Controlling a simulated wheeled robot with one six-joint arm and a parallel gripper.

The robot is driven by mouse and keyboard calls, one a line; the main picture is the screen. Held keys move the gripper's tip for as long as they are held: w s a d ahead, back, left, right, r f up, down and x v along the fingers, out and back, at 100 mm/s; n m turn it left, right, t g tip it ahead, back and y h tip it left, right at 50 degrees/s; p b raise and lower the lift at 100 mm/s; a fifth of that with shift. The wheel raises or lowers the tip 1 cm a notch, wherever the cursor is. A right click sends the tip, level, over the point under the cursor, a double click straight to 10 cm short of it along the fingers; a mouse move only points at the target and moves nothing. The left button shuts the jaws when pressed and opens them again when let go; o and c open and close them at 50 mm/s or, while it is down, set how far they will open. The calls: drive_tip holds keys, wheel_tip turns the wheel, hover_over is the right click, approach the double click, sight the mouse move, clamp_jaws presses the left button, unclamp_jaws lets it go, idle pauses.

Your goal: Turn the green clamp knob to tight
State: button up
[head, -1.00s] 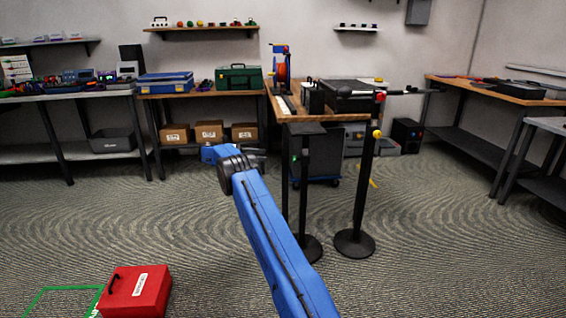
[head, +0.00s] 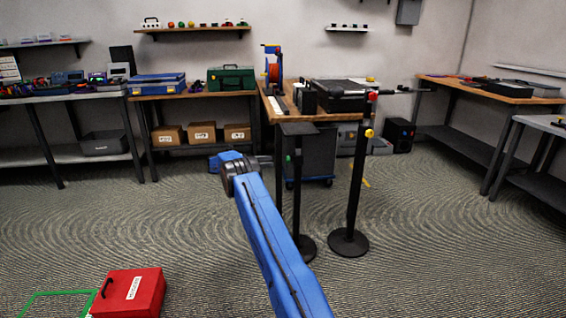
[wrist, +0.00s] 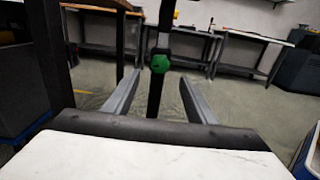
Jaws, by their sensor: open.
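The green clamp knob (wrist: 160,63) shows in the wrist view, on a dark upright post (wrist: 155,92). It lies ahead of my gripper (wrist: 159,78), between the two finger lines and apart from them. The grey fingers are spread and hold nothing. Two black stands are there: the left post (head: 297,190) and the right post (head: 356,190), which carries a red knob (head: 372,96) and a yellow knob (head: 369,133).
A wooden-topped bench (head: 330,115) with a black case stands behind the posts. A red box (head: 130,291) lies on the floor at front left. Further benches line the walls. Open floor lies to the left and right of the stands.

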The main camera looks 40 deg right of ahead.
sight(288, 160)
drive_tip(key=x, duration=0.8)
drive_tip(key=shift+s+d, duration=0.15)
drive_tip(key=shift+d, duration=0.2)
drive_tip(key=c, duration=1)
